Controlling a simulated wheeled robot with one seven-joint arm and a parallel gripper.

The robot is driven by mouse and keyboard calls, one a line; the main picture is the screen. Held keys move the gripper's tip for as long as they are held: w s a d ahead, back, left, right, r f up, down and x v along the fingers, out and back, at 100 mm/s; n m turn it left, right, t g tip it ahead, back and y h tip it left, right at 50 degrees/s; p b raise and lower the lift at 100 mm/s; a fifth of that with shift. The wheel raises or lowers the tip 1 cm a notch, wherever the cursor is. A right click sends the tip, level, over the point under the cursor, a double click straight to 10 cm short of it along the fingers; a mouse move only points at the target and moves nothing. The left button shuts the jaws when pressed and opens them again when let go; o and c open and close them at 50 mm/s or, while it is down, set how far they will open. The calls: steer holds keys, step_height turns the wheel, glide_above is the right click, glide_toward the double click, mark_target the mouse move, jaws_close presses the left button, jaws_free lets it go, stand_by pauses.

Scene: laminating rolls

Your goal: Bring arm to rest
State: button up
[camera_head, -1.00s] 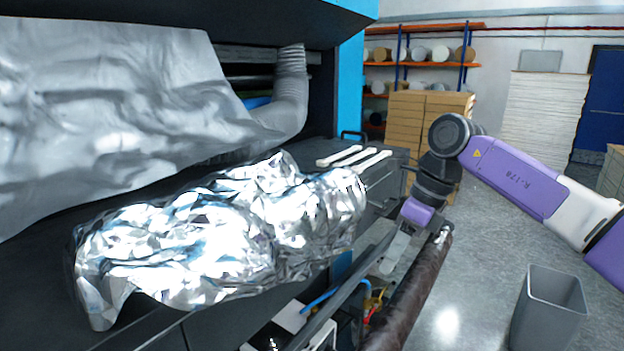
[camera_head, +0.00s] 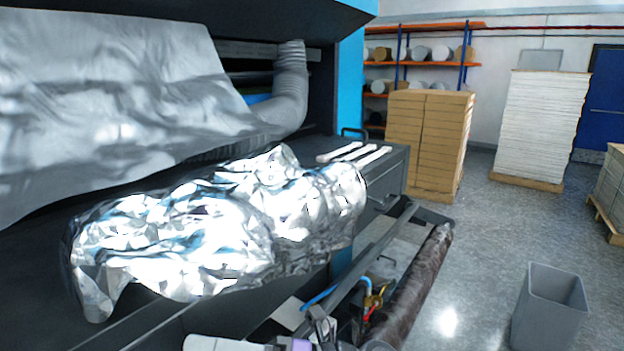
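Only a small part of my arm shows, a white and purple piece at the bottom edge, left of the middle. I cannot make out my gripper's fingers there, so whether it is open or shut is hidden. Crumpled silver film (camera_head: 200,240) lies heaped on the dark bed of the laminating machine (camera_head: 350,30). A dark brown roll (camera_head: 415,285) lies along the machine's front side, with no gripper at it.
A grey bin (camera_head: 550,310) stands on the floor at lower right. Stacked cartons (camera_head: 430,140), a white sheet stack (camera_head: 545,125) and a roll shelf (camera_head: 425,65) stand behind. Three white strips (camera_head: 355,155) lie on the machine's end. The floor between is open.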

steer(key=s+d+f+n+t+h+b, duration=0.1)
steer(key=s+d+f+n+t+h, duration=0.4)
steer(key=s+d+n, duration=0.4)
steer(key=s+d+f+n+t+h, duration=0.6)
steer(key=s+d+f+n+h, duration=0.2)
steer(key=d, duration=0.5)
steer(key=s+d+f+n+t+h+b, duration=0.1)
steer(key=s+d+f+n+t+h, duration=0.5)
steer(key=s+d+n, duration=0.5)
steer(key=s+h, duration=0.2)
steer(key=shift+s+d+f+n+h+b, duration=0.2)
steer(key=shift+s+d+n+h+b, duration=0.1)
steer(key=shift+d+n+h, duration=0.1)
